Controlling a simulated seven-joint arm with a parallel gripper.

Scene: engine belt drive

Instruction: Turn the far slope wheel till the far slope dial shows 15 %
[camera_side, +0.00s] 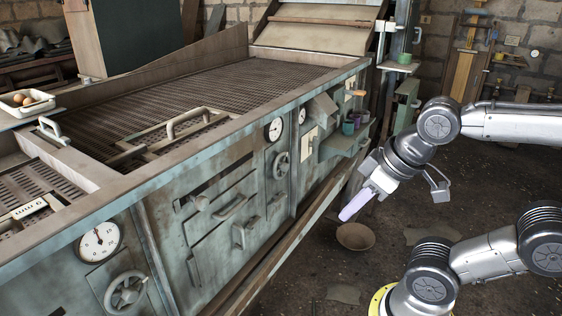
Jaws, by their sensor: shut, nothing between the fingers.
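Two round white dials with handwheels below them show on the green machine's long side. The farther dial (274,130) sits above a small grey wheel (281,165); by position these look like the far slope dial and wheel. The dial's reading is too small to tell. The nearer dial (99,242) has a dark needle pointing up and left, and a larger wheel (126,292) below it. My gripper (352,208) is shut and empty, with pale purple fingers pointing down and left. It is right of the far wheel and apart from it.
Levers and handles (239,233) jut from the machine's side. A shelf with small cups (349,127) sticks out between the far wheel and my arm's side. A brown bowl (355,236) lies on the floor below my gripper. A tray of eggs (24,101) stands at far left.

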